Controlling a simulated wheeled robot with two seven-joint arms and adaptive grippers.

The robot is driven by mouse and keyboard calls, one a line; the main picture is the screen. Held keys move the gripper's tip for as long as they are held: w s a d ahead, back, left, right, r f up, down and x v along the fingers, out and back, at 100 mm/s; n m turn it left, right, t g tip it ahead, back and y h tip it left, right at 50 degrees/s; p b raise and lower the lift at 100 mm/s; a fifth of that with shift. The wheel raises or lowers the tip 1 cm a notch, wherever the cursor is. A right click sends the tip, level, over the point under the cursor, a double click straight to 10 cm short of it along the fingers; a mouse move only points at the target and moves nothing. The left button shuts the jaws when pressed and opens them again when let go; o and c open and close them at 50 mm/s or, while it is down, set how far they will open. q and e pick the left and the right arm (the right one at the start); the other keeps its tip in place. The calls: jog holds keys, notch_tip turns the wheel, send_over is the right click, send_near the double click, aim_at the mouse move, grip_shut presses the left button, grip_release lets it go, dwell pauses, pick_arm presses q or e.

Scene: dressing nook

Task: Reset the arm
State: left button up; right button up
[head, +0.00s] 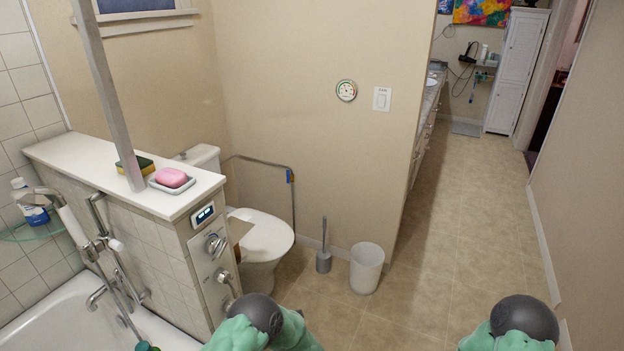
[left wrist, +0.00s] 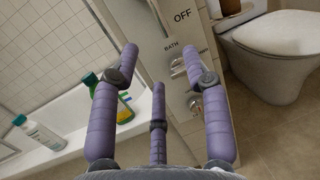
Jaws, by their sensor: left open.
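My left gripper (left wrist: 159,62) shows in the left wrist view with its purple jointed fingers spread apart. It is open, with nothing between the fingers. Behind the fingers are the tiled side of the half wall and its control panel (left wrist: 187,80), marked OFF and BATH. In the head view, green and grey parts of my two arms show at the bottom edge, one near the middle and one at the right. Neither gripper can be seen in the head view, and my right gripper is in no frame.
The half wall (head: 88,160) holds a pink soap (head: 171,177) on a dish and a sponge. The bathtub (head: 60,318) is at left. The toilet (head: 262,237), a toilet brush (head: 323,260) and a white bin (head: 366,268) stand beyond. The floor (head: 455,245) at right is clear.

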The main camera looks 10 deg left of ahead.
pick_arm(q)
jog(key=s+a+f+n+g+h+p, duration=0.15)
jog(key=s+a+f+g+h, duration=0.3)
jog(key=s+f+g, duration=0.5)
jog(key=s+d+f+n+g+h+p, duration=0.15)
jog(key=s+f+n+g+h, duration=0.45)
jog(key=s, duration=0.8)
jog(key=s+d+f+n+h, duration=0.1)
jog(key=s+d+n+h, duration=0.65)
jog(key=d, duration=0.45)
jog(key=w+d+r+n+t+h+p, duration=0.2)
jog(key=w+n+t, duration=0.3)
jog(key=n, duration=0.6)
jog(key=shift+w+t+h+p, duration=0.3)
jog(key=shift+w+t+h, duration=0.05)
jog(key=shift+w+h, duration=0.15)
jog(key=shift+r, duration=0.1)
